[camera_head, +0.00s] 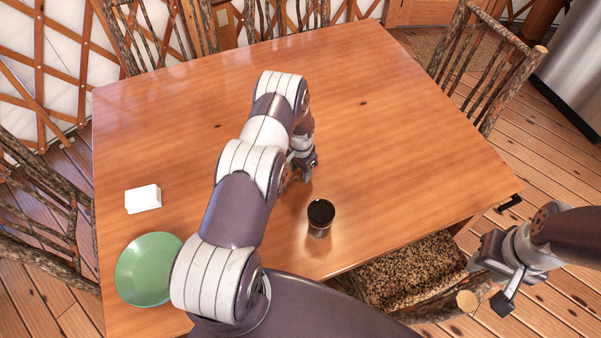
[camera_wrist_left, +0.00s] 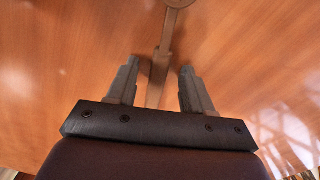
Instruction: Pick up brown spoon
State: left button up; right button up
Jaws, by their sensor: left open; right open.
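The brown spoon (camera_wrist_left: 164,42) shows in the left wrist view, its thin handle running from the top edge down between the two fingers. In the head view I cannot make it out; my left arm covers that part of the table. My left gripper (camera_wrist_left: 157,80) is open, with one finger on each side of the handle and no visible grip on it. In the head view the left gripper (camera_head: 303,170) is low over the middle of the wooden table (camera_head: 390,120). My right gripper (camera_head: 490,272) is open and empty, off the table's right front edge.
A dark cup (camera_head: 320,216) stands close to my left gripper, nearer the front edge. A green plate (camera_head: 146,268) and a white block (camera_head: 143,198) are on the left. Chairs surround the table; one with a speckled seat (camera_head: 412,270) is near my right gripper. The table's far right is clear.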

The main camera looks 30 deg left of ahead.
pick_arm(q)
jog(key=shift+r, duration=0.1)
grip_shut()
